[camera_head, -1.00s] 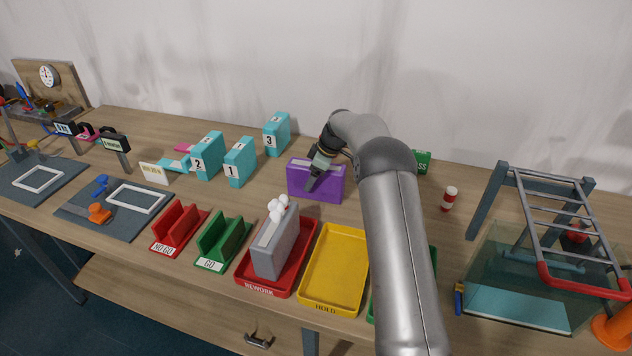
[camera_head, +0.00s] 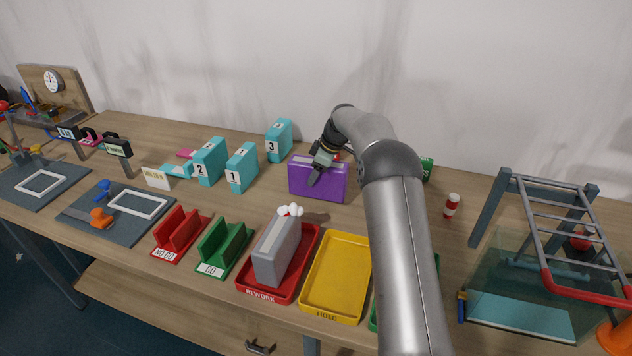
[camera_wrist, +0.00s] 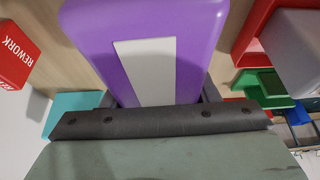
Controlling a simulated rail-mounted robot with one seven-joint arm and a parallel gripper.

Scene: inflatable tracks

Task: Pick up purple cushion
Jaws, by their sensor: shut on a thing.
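The purple cushion (camera_head: 322,180) is a box-like block standing upright behind the red tray. My gripper (camera_head: 315,178) reaches it from above and is shut on it near the top. In the wrist view the purple cushion (camera_wrist: 205,35) fills the upper middle, with a pale panel on its face. The dark fingers of my gripper (camera_wrist: 160,98) show at its two sides. The gripper body hides its near end. Whether its base touches the table is hard to tell.
Teal numbered blocks (camera_head: 242,167) stand to the left. In front are a red tray (camera_head: 312,245) holding a grey block (camera_head: 277,252) and an empty yellow tray (camera_head: 358,245). A red-and-white bottle (camera_head: 451,206) and a glass tank with a ladder stand right.

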